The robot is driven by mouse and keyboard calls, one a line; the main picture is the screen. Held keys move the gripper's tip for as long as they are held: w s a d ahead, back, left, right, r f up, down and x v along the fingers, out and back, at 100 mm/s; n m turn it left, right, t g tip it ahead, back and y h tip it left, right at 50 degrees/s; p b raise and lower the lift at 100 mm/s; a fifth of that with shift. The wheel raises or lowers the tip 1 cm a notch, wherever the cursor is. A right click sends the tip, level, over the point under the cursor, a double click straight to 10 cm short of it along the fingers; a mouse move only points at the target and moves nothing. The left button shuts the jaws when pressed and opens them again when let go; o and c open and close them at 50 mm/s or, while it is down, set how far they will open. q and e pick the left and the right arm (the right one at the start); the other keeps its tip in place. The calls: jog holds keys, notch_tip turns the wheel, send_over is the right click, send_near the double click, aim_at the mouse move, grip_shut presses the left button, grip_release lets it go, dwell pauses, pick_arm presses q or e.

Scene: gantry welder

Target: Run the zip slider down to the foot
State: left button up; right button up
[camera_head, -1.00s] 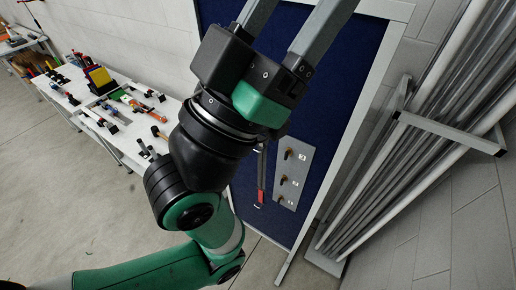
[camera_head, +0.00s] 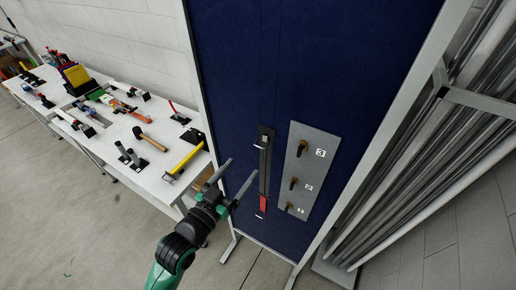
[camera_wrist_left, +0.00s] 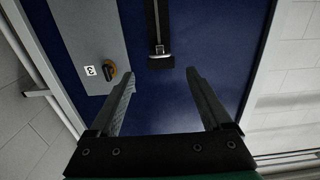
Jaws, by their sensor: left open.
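The zip is a narrow dark strip (camera_head: 264,170) running upright on the blue board, with a red part (camera_head: 263,203) at its foot. A small pale piece that looks like the slider (camera_head: 264,140) sits near the top of the strip. In the left wrist view, the strip (camera_wrist_left: 157,18) ends in a silvery piece (camera_wrist_left: 160,51) just beyond the fingertips. My left gripper (camera_head: 243,166) is open and empty, its fingers pointing up beside the strip's left side in the head view. In the left wrist view, its fingers (camera_wrist_left: 160,74) are wide apart. My right gripper is out of view.
A grey plate (camera_head: 306,170) with knobs numbered 1, 2 and 3 is right of the strip. The blue board (camera_head: 235,60) has a pale frame. Metal tubes (camera_head: 440,150) stand on the right. A white table (camera_head: 150,165) with a mallet and other tools is on the left.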

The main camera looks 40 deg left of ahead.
aim_at(259, 147)
pick_arm(q)
jog(key=x, duration=1)
jog(key=shift+w+r, duration=0.1)
jog(key=shift+w, duration=0.2)
grip_shut()
